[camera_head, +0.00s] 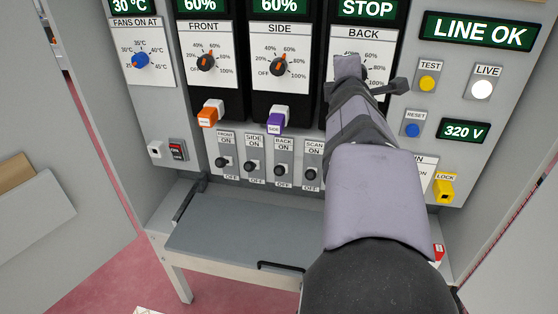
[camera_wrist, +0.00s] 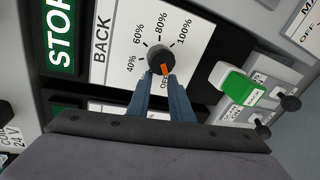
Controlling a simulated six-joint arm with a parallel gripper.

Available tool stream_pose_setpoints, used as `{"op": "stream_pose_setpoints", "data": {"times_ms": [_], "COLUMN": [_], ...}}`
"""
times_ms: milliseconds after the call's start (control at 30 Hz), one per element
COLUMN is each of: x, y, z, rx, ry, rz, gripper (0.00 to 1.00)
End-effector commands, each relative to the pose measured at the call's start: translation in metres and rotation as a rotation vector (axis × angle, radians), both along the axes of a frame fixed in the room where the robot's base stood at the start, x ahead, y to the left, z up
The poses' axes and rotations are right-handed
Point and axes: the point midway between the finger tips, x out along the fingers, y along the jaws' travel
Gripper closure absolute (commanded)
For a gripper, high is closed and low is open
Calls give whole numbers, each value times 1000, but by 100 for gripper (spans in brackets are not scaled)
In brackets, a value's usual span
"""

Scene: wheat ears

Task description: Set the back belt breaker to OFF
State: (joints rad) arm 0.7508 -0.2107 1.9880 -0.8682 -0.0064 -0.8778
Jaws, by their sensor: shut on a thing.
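The back breaker (camera_head: 283,170) is a small grey plate with a black toggle, marked BACK ON above and OFF below. It stands in a row of similar breakers, its toggle at about the same height as theirs. My gripper (camera_head: 362,78) is up at the BACK dial, right of and above that breaker. In the wrist view my gripper (camera_wrist: 160,82) is shut on the BACK dial knob (camera_wrist: 159,59), one finger on each side. The knob's orange pointer points toward OFF. The display above the dial (camera_head: 368,9) reads STOP.
Front (camera_head: 222,162), side (camera_head: 253,167) and scan (camera_head: 311,173) breakers flank the back one. Orange (camera_head: 208,116), purple (camera_head: 275,122) and green (camera_wrist: 242,88) plugs stick out above the row. A grey shelf (camera_head: 240,235) lies below. My arm covers part of the panel's right side.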

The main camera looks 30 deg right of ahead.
Motion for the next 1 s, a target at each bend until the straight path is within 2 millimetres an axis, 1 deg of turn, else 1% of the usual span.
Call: {"op": "stream_pose_setpoints", "data": {"times_ms": [33, 100, 267, 400, 500, 700, 800, 867, 933, 1000], "x": [4, 9, 24, 35, 39, 42, 42, 45, 52, 62], "y": [10, 24, 63, 104, 132, 183, 206, 218, 224, 224], "z": [-34, -54, -93, -129, -151, -183, -194, -196, -189, -177], "rx": [83, 169, 382, 586, 718, 948, 1056, 1115, 1170, 1211], "ry": [25, 13, -22, -48, -58, -78, -91, -114, -164, -232], "rz": [-3, -3, 1, -6, -21, -68, -102, -126, -152, -184], "gripper": [100, 100, 100, 100, 100, 100, 100, 100, 100, 100]}}
